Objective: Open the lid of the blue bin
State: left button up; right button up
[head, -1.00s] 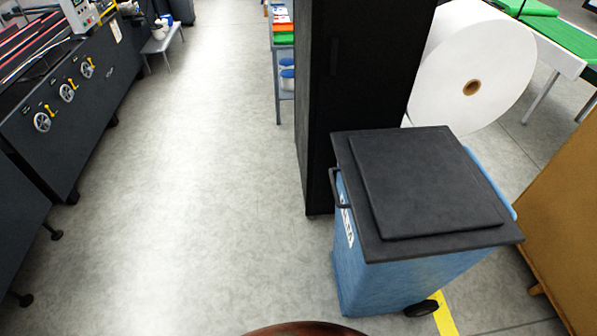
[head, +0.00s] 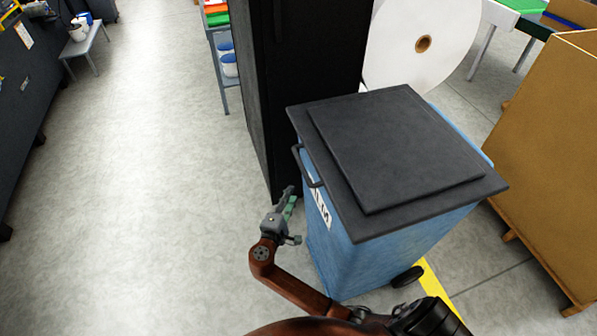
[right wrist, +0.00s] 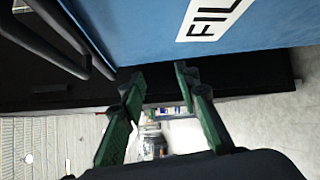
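The blue bin (head: 345,255) stands upright on the floor right of centre in the head view. Its dark grey lid (head: 395,150) lies flat and closed on top. A dark bar handle (head: 305,168) sticks out from the lid's left edge. In the right wrist view the bin's blue side (right wrist: 140,25) fills the top, with the handle (right wrist: 62,38) at upper left. My right gripper (head: 290,200) is beside the bin's left side, below and left of the handle, apart from it. Its green fingers (right wrist: 158,88) are spread and empty. My left gripper is not in view.
A tall black cabinet (head: 300,75) stands just behind the bin. A white paper roll (head: 415,45) is behind at right. A brown box (head: 555,150) on a pallet stands to the right. The floor (head: 150,200) at left is open.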

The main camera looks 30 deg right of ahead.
aim_at(301, 167)
notch_tip(301, 167, up, 11)
jog(key=s+a+m+h+b, duration=0.1)
jog(key=s+m+h, duration=0.2)
jog(key=shift+h, duration=0.3)
jog(key=x, duration=0.6)
jog(key=shift+w+d+r, duration=0.2)
jog(key=shift+w+d, duration=0.25)
jog(key=shift+d, duration=0.2)
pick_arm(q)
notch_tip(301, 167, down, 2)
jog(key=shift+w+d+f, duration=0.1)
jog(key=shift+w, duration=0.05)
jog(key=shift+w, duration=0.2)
pick_arm(e)
grip_shut()
